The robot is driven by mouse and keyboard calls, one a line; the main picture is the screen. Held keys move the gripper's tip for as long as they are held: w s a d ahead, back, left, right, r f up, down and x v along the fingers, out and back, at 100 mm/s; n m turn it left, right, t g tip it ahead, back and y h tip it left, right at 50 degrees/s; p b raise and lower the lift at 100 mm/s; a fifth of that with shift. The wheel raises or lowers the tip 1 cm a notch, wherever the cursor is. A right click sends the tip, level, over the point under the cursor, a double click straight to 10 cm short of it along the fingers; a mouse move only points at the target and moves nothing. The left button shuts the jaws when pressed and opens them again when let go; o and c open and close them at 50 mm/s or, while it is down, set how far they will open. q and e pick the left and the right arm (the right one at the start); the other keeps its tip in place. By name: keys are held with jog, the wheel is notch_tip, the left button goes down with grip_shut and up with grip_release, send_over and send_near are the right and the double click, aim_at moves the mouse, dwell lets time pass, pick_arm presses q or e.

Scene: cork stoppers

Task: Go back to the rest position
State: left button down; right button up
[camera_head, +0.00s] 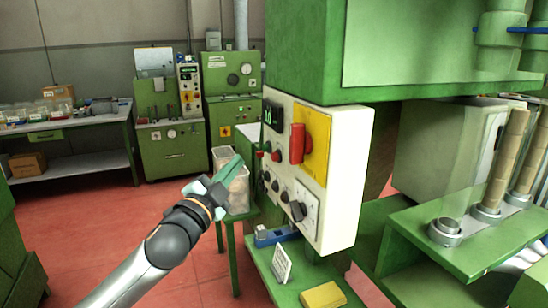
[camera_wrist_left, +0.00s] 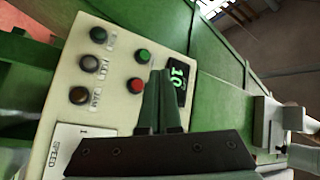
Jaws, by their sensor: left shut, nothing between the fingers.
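My left gripper (camera_head: 230,166) is in the middle of the head view, with its arm coming in from the lower left. Its fingers are together and empty. In the left wrist view the closed fingers (camera_wrist_left: 160,100) stand in front of a control panel (camera_wrist_left: 65,120). The panel also shows in the head view (camera_head: 342,190), to the right of the gripper. It carries a red switch on a yellow plate (camera_head: 316,140), several dark knobs and buttons, and a lit green display (camera_wrist_left: 178,82). I cannot tell the exact gap between fingers and panel. My right gripper is not in view.
A green machine (camera_head: 310,50) holds the panel. Stacks of corks (camera_head: 507,160) stand at the right on a green shelf (camera_head: 465,235). A container (camera_head: 232,190) on a green stand is behind my left gripper. Red floor (camera_head: 90,240) lies open at the left.

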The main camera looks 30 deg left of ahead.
pick_arm(q)
jog(key=s+d+f+n+g+h+p, duration=0.1)
jog(key=s+d+f+n+g, duration=0.15)
jog(key=f, duration=0.95)
jog(key=s+d+f+n+g+h+p, duration=0.1)
jog(key=d+f+g, duration=0.2)
jog(key=f, duration=0.9)
jog(key=s+d+f+n+g, duration=0.1)
jog(key=s+d+f+g, duration=0.1)
jog(key=s+d+f, duration=0.2)
jog(key=s+d+f+n+g+h+p, duration=0.1)
jog(key=s+d+f, duration=0.3)
jog(key=s+f, duration=0.6)
jog(key=s+d+f+n+g, duration=0.2)
jog(key=s+d+f+n, duration=0.1)
jog(key=s+f, duration=0.4)
jog(key=shift+s+d+g+h+p, duration=0.25)
jog(key=shift+d+g+h+p, duration=0.15)
jog(key=shift+d, duration=0.3)
